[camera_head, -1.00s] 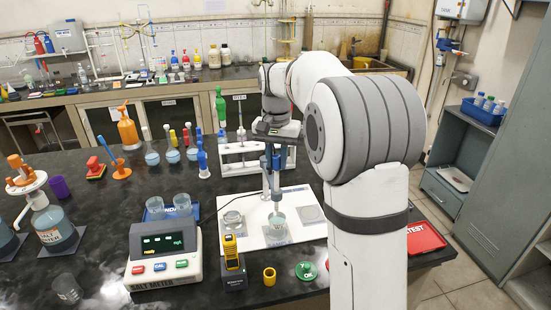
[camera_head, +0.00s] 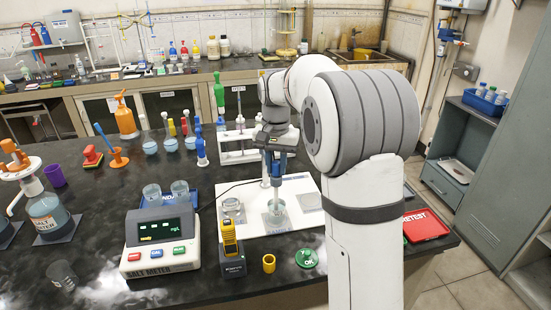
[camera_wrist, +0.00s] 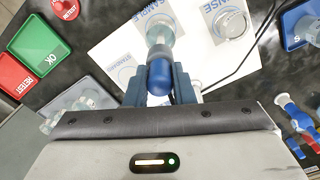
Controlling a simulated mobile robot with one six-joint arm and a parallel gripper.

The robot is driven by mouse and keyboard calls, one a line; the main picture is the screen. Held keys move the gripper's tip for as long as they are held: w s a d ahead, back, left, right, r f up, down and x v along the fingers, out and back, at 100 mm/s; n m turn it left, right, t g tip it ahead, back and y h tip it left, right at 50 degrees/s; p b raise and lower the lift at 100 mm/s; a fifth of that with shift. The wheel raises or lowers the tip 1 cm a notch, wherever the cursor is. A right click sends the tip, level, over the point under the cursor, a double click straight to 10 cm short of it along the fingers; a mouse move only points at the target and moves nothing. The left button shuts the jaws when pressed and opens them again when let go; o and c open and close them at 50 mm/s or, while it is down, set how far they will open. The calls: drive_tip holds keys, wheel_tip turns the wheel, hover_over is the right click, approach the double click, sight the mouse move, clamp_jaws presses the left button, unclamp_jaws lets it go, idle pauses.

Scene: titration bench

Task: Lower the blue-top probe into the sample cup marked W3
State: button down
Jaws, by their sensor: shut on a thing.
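My gripper (camera_head: 274,172) points down over the white mat and is shut on the blue-top probe, whose blue cap (camera_wrist: 160,77) sits between the two fingers in the wrist view. The probe is upright. Its lower end reaches the clear sample cup (camera_head: 275,211), seemingly inside the rim; the depth is hard to tell. The cup stands on the mat spot labelled SAMPLE and is partly behind the probe in the wrist view (camera_wrist: 164,34). I cannot read a W3 mark on it.
Another cup (camera_head: 232,209) stands on the mat's left spot, labelled RINSE in the wrist view. The right spot (camera_head: 310,202) looks free of a tall cup. A dark cable crosses behind.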

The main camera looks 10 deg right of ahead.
drive_tip(key=shift+r, duration=0.1)
drive_tip(key=c, duration=1.2)
unclamp_jaws()
drive_tip(key=shift+c, duration=0.2)
wheel_tip(320, 180, up, 7)
drive_tip(key=shift+w+f, duration=0.1)
drive_tip(key=shift+f, duration=0.05)
drive_tip(key=shift+r, duration=0.6)
drive_tip(key=s+f+n+t, duration=0.1)
drive_tip(key=s+f, duration=0.2)
drive_tip(key=s, duration=0.6)
drive_tip(key=s+f+n+t, duration=0.1)
drive_tip(key=s+f+n, duration=0.1)
drive_tip(key=s, duration=0.8)
drive_tip(key=s+f+n, duration=0.2)
drive_tip(key=s+f, duration=0.2)
drive_tip(key=s, duration=0.5)
drive_tip(key=shift+s+f+t, duration=0.35)
drive_tip(key=shift+t, duration=0.05)
